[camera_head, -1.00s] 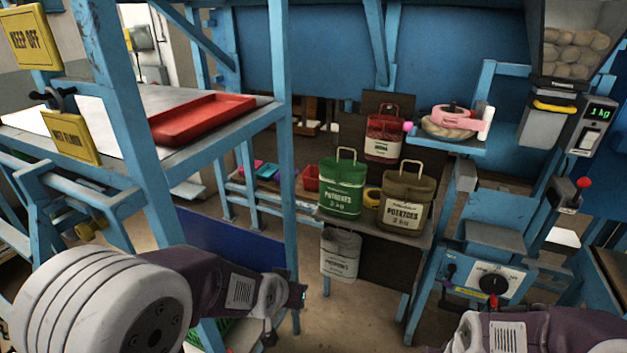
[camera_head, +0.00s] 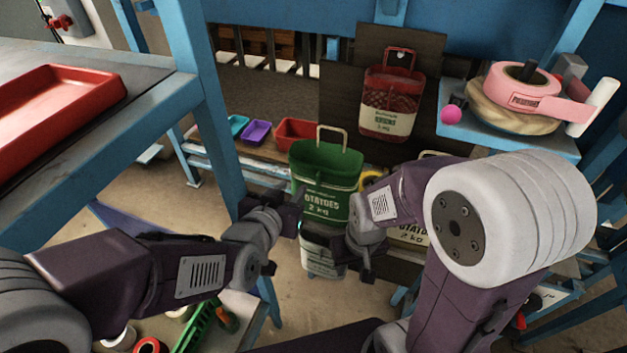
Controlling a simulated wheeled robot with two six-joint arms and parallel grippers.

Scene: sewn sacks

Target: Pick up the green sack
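A red sack (camera_head: 390,100) hangs on the board behind. An olive sack (camera_head: 410,236) is mostly behind my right arm. A whitish sack (camera_head: 322,262) hangs below the green one. A blue post (camera_head: 208,120) stands at left, beside a table with a red tray (camera_head: 60,110).

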